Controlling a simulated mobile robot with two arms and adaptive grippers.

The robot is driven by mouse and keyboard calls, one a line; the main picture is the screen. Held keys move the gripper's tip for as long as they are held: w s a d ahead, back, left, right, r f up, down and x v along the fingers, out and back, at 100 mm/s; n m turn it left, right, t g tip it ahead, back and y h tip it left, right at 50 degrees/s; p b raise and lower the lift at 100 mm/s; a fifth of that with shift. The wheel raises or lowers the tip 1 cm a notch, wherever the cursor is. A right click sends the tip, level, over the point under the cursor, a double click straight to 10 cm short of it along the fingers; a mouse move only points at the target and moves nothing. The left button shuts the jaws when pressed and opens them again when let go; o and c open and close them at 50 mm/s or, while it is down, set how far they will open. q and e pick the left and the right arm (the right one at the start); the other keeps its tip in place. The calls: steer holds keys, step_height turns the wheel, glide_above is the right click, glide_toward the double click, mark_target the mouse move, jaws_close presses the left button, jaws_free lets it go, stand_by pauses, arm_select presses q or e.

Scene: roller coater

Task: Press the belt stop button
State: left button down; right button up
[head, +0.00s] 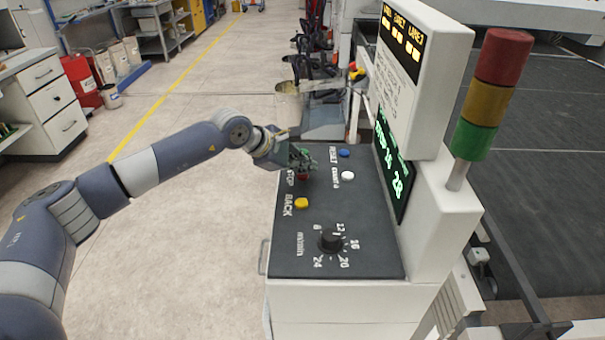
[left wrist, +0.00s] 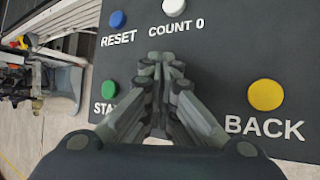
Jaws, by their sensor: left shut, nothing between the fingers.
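The red stop button (head: 303,177) is on the dark sloped control panel (head: 290,258), partly covered by my left gripper (head: 302,160). Its lettering beside it is partly visible. The gripper's fingers are closed together and empty, right over the stop button in the head view. In the left wrist view the closed fingertips (left wrist: 167,62) lie between the green start button (left wrist: 111,87) and the yellow back button (left wrist: 266,94), and they hide the red button. I cannot tell whether the fingers touch it. My right gripper is not in view.
The panel also holds a blue reset button (head: 345,153), a white count button (head: 348,176) and a black speed knob (head: 331,239). A lit display (head: 393,165) and a red, yellow and green signal tower (head: 486,95) stand at the right. The floor left of the panel is clear.

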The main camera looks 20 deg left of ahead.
mark_target(304, 176)
arm_select(q)
steer(key=shift+r, duration=0.55)
steer(key=shift+r, duration=0.2)
steer(key=shift+r+p, duration=1.15)
steer(key=shift+r, duration=1.2)
